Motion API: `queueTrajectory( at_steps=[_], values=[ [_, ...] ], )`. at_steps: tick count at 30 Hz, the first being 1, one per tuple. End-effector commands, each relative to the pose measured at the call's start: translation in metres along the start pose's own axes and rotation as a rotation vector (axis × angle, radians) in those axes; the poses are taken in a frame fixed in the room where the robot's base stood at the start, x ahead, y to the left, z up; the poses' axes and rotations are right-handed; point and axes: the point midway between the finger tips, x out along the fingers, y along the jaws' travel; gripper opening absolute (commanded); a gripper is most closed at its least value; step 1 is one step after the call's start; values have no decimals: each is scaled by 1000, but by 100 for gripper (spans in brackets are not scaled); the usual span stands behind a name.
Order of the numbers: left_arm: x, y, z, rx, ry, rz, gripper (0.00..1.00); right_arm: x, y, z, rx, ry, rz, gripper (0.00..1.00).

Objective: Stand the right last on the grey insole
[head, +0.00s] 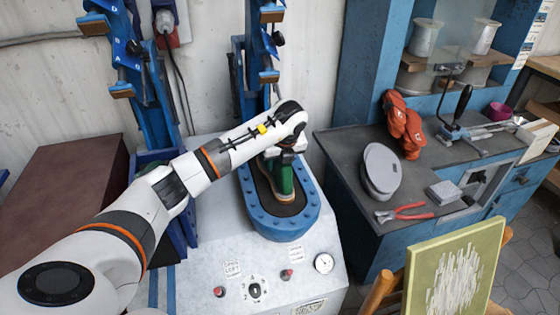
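A green last (282,178) is upright inside the blue oval ring of the press (283,228), over a dark sole-shaped piece with a tan edge (290,209). I cannot tell whether this piece is the grey insole, or whether the last rests fully on it. My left gripper (283,152) is at the top of the last, pointing down. The wrist and forearm hide its fingers and part of the last, so its grip is unclear. My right gripper is out of view.
Blue press columns stand behind the ring. The press front has knobs and a gauge (324,263). On the right bench are a grey oval object (382,170), red pliers (404,212), orange gloves (403,124) and a lever tool (458,112). A chair (455,270) stands in front.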

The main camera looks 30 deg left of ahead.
Motion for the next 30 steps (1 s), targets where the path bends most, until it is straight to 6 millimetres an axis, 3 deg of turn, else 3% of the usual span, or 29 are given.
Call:
queueTrajectory(
  at_steps=[15,16,20,30],
  values=[
    [4,0,1,-1,1,1,20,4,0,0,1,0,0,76],
    [4,0,1,-1,1,1,46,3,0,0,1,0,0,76],
    [4,0,1,-1,1,1,68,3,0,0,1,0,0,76],
    [2,0,2,0,-1,0,69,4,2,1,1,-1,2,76]
  ],
)
